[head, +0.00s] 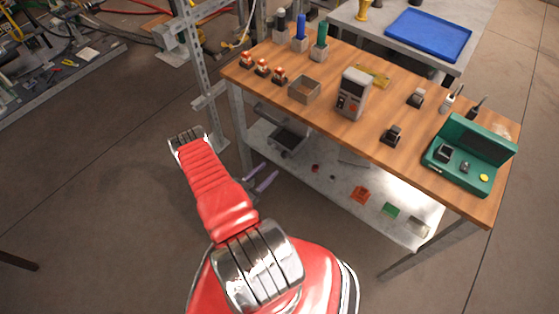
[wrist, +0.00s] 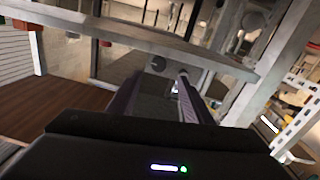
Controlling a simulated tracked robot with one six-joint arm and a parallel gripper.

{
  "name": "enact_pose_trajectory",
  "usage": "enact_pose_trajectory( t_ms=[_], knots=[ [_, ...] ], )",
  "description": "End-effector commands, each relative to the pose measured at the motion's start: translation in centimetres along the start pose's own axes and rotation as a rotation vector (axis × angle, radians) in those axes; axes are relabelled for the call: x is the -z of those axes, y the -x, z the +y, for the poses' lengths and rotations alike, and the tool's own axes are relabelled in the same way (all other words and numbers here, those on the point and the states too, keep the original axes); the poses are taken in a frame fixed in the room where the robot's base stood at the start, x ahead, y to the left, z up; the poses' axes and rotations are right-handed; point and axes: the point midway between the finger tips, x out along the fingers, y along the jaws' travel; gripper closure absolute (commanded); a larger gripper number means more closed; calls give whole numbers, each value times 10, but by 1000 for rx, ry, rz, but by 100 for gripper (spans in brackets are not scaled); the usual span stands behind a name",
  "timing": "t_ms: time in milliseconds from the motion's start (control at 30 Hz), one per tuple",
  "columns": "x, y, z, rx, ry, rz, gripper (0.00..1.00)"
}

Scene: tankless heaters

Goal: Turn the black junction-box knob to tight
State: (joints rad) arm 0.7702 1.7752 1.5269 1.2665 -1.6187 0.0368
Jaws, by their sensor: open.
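A grey upright box (head: 352,92) with a dark screen and small dark and red parts on its front stands mid-table. It may be the junction box, but I cannot make out which part is the black knob. My gripper (head: 262,178) shows as two purple fingers below the table's front edge, left of the box and well apart from it. Its body is hidden behind my red arm. In the wrist view, my gripper (wrist: 163,98) has its two dark fingers apart with nothing held between them. I cannot identify the box or knob in that view.
The wooden tabletop (head: 325,103) holds an open small box (head: 305,89), orange-and-white cones (head: 262,67), dark clamps (head: 393,135) and an open green case (head: 466,155). A lower shelf (head: 330,180) carries small items. A metal post (head: 200,70) stands left of the table.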

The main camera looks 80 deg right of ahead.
Motion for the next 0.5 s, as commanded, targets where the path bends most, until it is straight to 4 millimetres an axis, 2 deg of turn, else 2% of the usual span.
enact_pose_trajectory(
  t_ms=[500],
  knots=[
    [0,-64,1,-3,-1,1,54]
  ],
)
